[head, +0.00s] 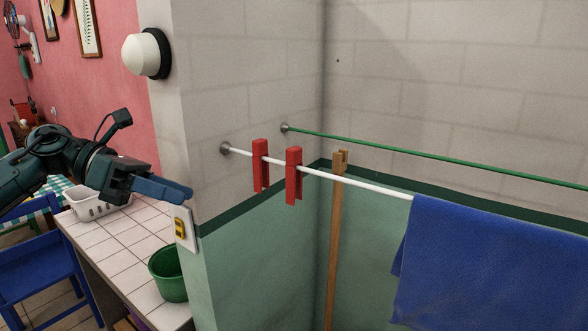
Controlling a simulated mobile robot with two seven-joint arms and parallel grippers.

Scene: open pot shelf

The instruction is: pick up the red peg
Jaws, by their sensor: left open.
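Two red pegs hang on a white rod that sticks out from the tiled wall: one red peg (260,166) nearer the wall, the other red peg (293,176) a little to its right. My left gripper (188,194) reaches in from the left, its blue fingers pointing right. It is open, with nothing seen between its fingers. In the picture it is left of both pegs and slightly lower, apart from them. My right gripper is not in view.
A blue cloth (490,265) hangs over the white rod (350,181) at right. A green line (430,157) runs behind. A wooden pole (335,240) stands in the corner. Below my left gripper, a tiled counter (125,245) holds a green bucket (168,275) and white basket (95,207).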

